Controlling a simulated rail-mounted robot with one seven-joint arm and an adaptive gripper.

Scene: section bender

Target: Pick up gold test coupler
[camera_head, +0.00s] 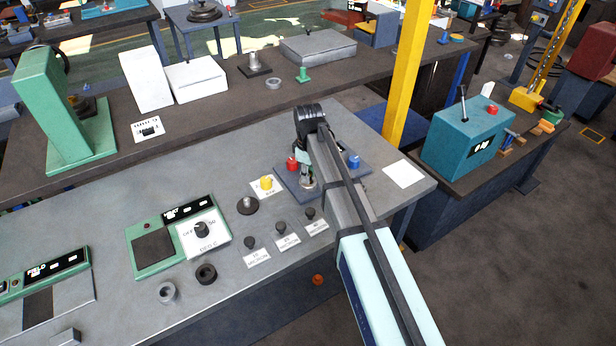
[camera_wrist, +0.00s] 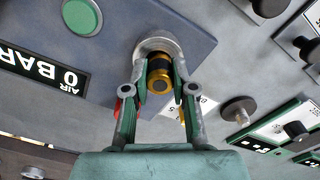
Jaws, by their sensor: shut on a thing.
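The gold test coupler (camera_wrist: 159,83) shows in the wrist view as a short gold cylinder with a dark band. It sits between the two fingers of my gripper (camera_wrist: 160,72), which are closed against its sides. A round grey metal fitting (camera_wrist: 157,43) is right at the coupler's far end; I cannot tell whether they are still joined. In the head view my gripper (camera_head: 304,176) points down over a dark blue panel on the grey bench, and the arm and fingers hide the coupler there.
The dark blue panel (camera_head: 329,193) carries a red knob (camera_head: 291,162) and a blue knob (camera_head: 354,161) close to my gripper. A yellow knob (camera_head: 266,182) and several black knobs stand left and in front. A yellow post (camera_head: 405,75) rises behind, to the right.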

